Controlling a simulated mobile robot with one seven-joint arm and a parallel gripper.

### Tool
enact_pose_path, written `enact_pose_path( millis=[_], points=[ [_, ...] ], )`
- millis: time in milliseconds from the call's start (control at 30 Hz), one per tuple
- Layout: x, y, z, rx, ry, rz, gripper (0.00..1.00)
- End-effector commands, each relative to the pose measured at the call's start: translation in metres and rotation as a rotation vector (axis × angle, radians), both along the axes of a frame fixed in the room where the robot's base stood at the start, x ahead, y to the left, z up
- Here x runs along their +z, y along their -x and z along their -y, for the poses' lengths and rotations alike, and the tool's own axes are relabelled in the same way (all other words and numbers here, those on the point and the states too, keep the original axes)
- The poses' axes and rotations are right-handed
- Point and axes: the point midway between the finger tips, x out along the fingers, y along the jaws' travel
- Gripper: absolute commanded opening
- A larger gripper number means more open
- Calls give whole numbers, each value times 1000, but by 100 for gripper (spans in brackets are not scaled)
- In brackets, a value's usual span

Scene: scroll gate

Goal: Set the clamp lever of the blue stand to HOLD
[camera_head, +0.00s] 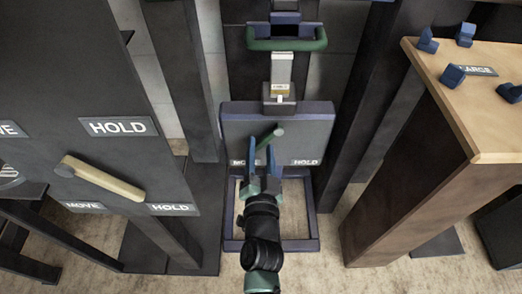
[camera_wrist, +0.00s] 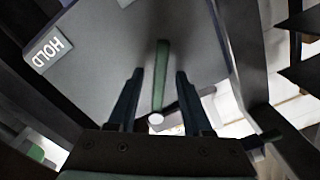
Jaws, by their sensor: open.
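The blue stand (camera_head: 323,128) has a grey panel in a blue frame, with a MOVE label (camera_head: 240,162) at lower left and a HOLD label (camera_head: 305,162) at lower right. Its green clamp lever (camera_head: 268,137) slants down and left from a round end near the panel's middle, towards the MOVE side. My gripper (camera_head: 261,153) is open in front of the panel. In the wrist view the lever (camera_wrist: 161,75) runs between the two fingers (camera_wrist: 155,88), with gaps visible on both sides. The HOLD label shows at the upper left there (camera_wrist: 52,49). Part of MOVE is hidden by my gripper.
A dark panel (camera_head: 95,85) at left carries a cream lever (camera_head: 100,178) and its own MOVE and HOLD labels. At right a wooden-topped block (camera_head: 450,95) holds several small blue pieces. A green handle (camera_head: 287,44) sits above the stand.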

Motion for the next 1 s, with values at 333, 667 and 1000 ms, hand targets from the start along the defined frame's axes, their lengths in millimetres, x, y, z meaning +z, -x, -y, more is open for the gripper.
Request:
enact_pose_path(
  millis=[333,667,1000],
  points=[
    [0,-2,0,0,0,0,41],
    [0,-1,0,-1,0,1,0],
    [0,-1,0,-1,0,1,0]
  ],
)
